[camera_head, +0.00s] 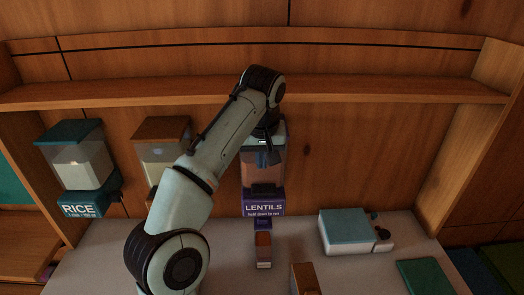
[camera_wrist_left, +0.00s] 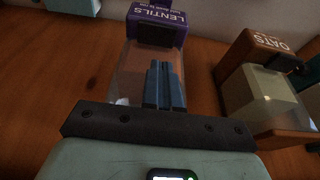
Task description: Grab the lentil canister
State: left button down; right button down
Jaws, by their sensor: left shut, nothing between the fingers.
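The lentil canister (camera_head: 264,207) is a wall dispenser with a purple LENTILS label and base under a clear, brownish body. It hangs on the back wall near the middle of the head view. In the left wrist view the canister (camera_wrist_left: 158,22) appears upside down. My left gripper (camera_head: 267,160) is in front of its clear body and hides part of it. The blue fingers (camera_wrist_left: 164,85) are together with nothing between them, overlapping the clear body in the wrist view. I cannot tell whether they touch it. My right gripper is not in view.
A rice dispenser (camera_head: 82,172) hangs at left. The oats dispenser (camera_wrist_left: 268,98), with a brown base, is beside the lentils. A small container (camera_head: 263,251) stands below the lentil outlet. A wooden block (camera_head: 304,279), a teal-topped white device (camera_head: 346,226) and a green item (camera_head: 425,277) occupy the counter. A shelf (camera_head: 400,90) runs above.

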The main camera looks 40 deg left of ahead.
aim_at(264, 239)
jog(key=k+l, duration=0.75)
jog(key=l, duration=0.25)
